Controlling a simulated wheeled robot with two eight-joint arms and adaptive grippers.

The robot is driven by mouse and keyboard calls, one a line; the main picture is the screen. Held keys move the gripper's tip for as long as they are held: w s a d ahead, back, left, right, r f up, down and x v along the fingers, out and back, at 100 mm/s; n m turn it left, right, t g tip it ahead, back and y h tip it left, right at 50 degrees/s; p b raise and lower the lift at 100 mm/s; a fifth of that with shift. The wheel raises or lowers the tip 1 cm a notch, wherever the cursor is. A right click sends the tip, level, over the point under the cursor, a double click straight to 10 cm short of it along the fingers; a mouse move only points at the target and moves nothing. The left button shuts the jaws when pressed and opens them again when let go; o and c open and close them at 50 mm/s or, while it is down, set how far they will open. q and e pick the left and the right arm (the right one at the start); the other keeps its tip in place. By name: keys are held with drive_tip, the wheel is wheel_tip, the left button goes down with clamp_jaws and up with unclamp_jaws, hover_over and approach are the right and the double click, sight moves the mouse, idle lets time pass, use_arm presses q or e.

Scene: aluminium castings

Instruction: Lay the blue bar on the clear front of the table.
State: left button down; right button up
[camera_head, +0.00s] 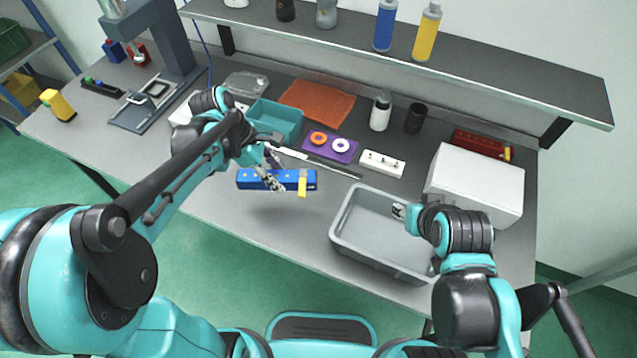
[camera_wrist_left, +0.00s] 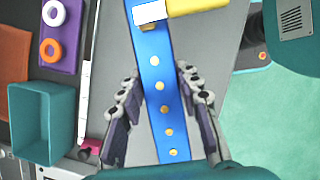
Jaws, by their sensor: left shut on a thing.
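The blue bar (camera_head: 245,179) is long, with a row of brass-coloured dots on the face that the left wrist view (camera_wrist_left: 160,100) shows. A yellow and white piece (camera_head: 302,184) crosses it near its right end; it is at the top of the left wrist view (camera_wrist_left: 195,8). My left gripper (camera_head: 272,182) is shut on the bar, one finger on each side of it. The bar is roughly level and appears raised, with a shadow on the table below. My right gripper (camera_head: 399,211) is over the grey bin; its fingers are too small to read.
The grey table (camera_head: 225,205) is clear at the front left. The grey bin (camera_head: 350,240) stands at the front right, beside a white box (camera_head: 475,185). Behind the bar are a teal tray (camera_head: 275,118), a purple plate with rings (camera_head: 330,152) and a white block (camera_head: 382,163).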

use_arm(q)
drive_tip(key=shift+f, duration=0.3)
wheel_tip(320, 180, down, 9)
drive_tip(key=b, duration=0.3)
drive_tip(key=shift+f+b, duration=0.1)
drive_tip(key=shift+b, duration=0.3)
drive_tip(key=shift+f, duration=0.1)
drive_tip(key=c, duration=1.1)
unclamp_jaws()
drive_tip(key=shift+o, duration=0.2)
